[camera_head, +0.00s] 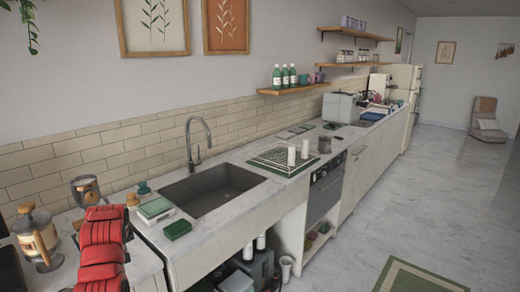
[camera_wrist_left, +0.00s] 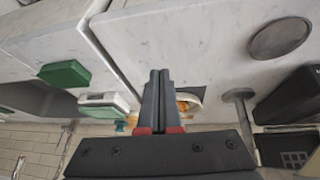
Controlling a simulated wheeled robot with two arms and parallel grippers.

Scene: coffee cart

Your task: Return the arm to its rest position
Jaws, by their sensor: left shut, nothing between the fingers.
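My left arm (camera_head: 101,250), in red, comes up from the bottom left of the head view, over the near end of the counter. My left gripper (camera_wrist_left: 160,72) shows in the left wrist view with its two dark fingers together and nothing between them. Past the fingers is a round pale-rimmed thing (camera_wrist_left: 196,95) with orange inside, partly hidden by them. My right arm and gripper are in neither view.
A glass press with a wooden handle (camera_head: 37,238) stands left of the arm. A steel pitcher (camera_head: 86,190) stands behind it. A green block (camera_head: 177,229) and a pale green-and-white box (camera_head: 155,208) lie between arm and sink (camera_head: 212,190). The floor at right (camera_head: 430,195) is mostly clear.

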